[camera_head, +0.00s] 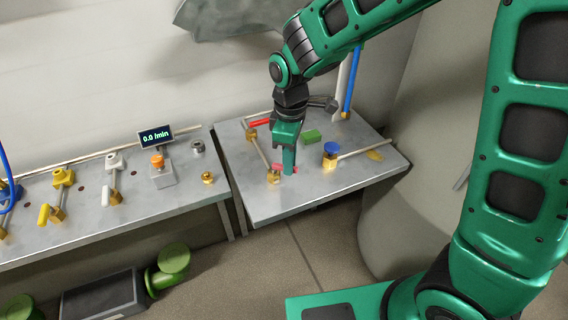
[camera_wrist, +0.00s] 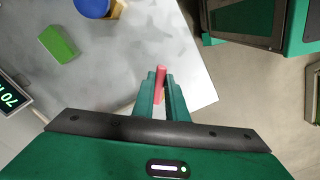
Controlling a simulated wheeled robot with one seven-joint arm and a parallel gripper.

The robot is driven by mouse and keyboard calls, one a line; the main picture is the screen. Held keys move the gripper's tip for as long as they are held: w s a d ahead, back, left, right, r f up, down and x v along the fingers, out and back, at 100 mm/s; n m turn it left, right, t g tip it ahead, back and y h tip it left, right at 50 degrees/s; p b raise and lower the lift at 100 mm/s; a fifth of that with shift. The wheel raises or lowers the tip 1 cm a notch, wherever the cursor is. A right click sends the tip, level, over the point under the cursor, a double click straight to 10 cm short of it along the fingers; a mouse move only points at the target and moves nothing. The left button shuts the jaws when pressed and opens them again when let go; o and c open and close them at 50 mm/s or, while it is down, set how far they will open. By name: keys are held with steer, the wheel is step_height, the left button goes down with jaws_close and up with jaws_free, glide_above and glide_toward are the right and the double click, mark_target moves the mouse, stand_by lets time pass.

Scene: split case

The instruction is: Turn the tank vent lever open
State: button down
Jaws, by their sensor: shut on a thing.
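My gripper (camera_head: 289,169) points down over the front of the right-hand metal bench. It is shut on a red lever handle (camera_wrist: 160,74), which shows between the two green fingers (camera_wrist: 160,95) in the wrist view. In the head view the red handle (camera_head: 278,167) is mostly hidden behind the fingers, beside a brass valve body (camera_head: 273,177) on a pipe. A second red lever (camera_head: 261,123) sits on another brass valve (camera_head: 250,135) further back on the same pipe. No label shows which lever is the tank vent.
The right bench (camera_head: 260,208) also carries a green block (camera_head: 311,136), a blue-capped brass valve (camera_head: 331,147) and a yellow piece (camera_head: 375,155). A left bench (camera_head: 110,229) holds yellow and white levers and a display (camera_head: 156,137) reading 0.0 l/min. A large grey tank stands right.

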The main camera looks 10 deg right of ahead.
steer(key=n, duration=0.2)
steer(key=w+n, duration=0.1)
steer(key=shift+w+d+r+n, duration=0.1)
steer(key=shift+w+n, duration=0.05)
steer(key=shift+n, duration=0.25)
steer(key=shift+w+n, duration=0.35)
steer(key=shift+n, duration=0.6)
steer(key=shift+w+n, duration=0.3)
steer(key=shift+n, duration=0.65)
steer(key=c, duration=1.8)
jaws_free()
steer(key=shift+o, duration=0.2)
steer(key=shift+w, duration=0.1)
